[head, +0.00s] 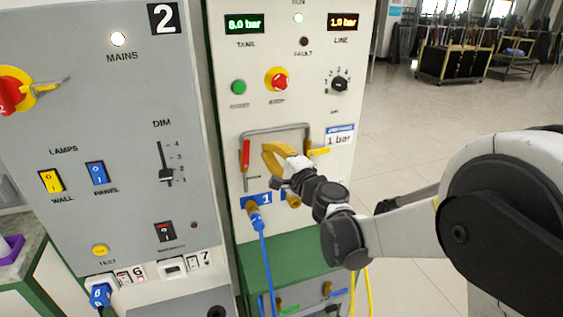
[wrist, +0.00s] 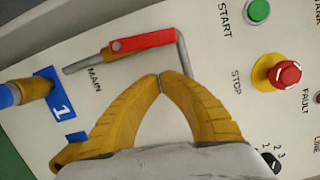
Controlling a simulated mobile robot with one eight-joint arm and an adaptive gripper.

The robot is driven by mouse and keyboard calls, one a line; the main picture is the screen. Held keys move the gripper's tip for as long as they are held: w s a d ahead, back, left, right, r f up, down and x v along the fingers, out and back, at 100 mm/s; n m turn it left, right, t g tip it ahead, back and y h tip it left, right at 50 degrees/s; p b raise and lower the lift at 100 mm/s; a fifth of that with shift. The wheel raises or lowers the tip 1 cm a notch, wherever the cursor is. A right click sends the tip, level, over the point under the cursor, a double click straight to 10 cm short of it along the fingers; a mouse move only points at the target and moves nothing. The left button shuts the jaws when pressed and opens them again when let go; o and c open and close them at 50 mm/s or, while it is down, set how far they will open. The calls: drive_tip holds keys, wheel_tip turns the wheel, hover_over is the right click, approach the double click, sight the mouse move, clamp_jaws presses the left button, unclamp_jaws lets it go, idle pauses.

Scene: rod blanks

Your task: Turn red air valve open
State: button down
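The red air valve handle (head: 246,154) is on the grey pipe at the left of the light panel, above the label 1. It hangs upright, in line with the pipe's left leg. In the wrist view the red handle (wrist: 143,42) lies along the pipe, beside the word MAIN. My gripper (head: 267,150) has yellow fingers and is just right of the handle in the head view. In the wrist view my gripper (wrist: 161,75) has its fingertips together with nothing between them. The tips look a little apart from the handle.
A yellow handle (head: 318,151) is on the pipe's right side, partly behind my gripper. A blue hose (head: 262,245) hangs from the coupling below the red handle. The red stop button (head: 279,82) and green start button (head: 238,87) are above. A grey panel (head: 100,130) stands left.

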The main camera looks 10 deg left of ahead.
sight(246, 155)
drive_tip(key=shift+s+a+r, duration=0.2)
drive_tip(key=shift+s+a, duration=0.55)
drive_tip(key=shift+a, duration=0.25)
drive_tip(key=shift+s+a+r+n, duration=0.3)
drive_tip(key=shift+s+a+n, duration=0.15)
drive_tip(key=shift+a, duration=0.15)
